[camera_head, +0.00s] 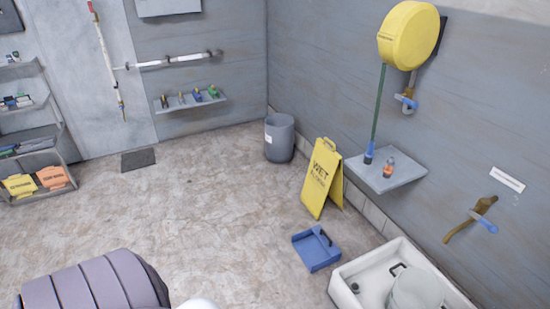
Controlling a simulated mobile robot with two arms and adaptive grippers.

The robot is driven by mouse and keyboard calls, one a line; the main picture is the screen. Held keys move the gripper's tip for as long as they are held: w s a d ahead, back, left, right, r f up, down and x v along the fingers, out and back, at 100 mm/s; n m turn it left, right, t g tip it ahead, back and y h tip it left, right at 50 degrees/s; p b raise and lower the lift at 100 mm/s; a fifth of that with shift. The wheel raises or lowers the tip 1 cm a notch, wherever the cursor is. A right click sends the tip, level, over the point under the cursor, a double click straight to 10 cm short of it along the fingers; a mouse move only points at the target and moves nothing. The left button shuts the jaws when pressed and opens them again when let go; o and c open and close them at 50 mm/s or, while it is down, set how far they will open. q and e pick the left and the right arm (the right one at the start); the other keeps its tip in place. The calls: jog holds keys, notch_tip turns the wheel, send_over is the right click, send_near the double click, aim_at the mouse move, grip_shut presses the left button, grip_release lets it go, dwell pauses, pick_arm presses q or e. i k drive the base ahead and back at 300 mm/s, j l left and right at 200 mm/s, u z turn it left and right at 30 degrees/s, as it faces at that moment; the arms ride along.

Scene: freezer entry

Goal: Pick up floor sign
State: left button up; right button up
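The yellow floor sign (321,178) stands upright on the floor, opened as an A-frame, right of the picture's middle. Dark lettering on its front starts with "WET". It stands near the right-hand wall, with a small gap to it. Nothing is holding the sign. Neither of my grippers shows in this view, so their state and their distance to the sign cannot be seen.
A grey bin (279,140) stands behind the sign. A wall shelf (398,178) juts out right of the sign. The floor (190,215) left of the sign is clear.

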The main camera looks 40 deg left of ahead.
aim_at(324, 178)
jog(key=u, duration=1)
jog(key=i+j+u, duration=0.35)
jog(key=i, duration=0.35)
jog(key=i+j+u, duration=0.35)
jog(key=i, duration=0.35)
jog(key=i+u, duration=0.3)
jog(key=i, duration=0.4)
jog(key=i+z, duration=0.15)
jog(key=i, duration=0.4)
jog(key=i+j+z, duration=0.1)
jog(key=i, duration=0.4)
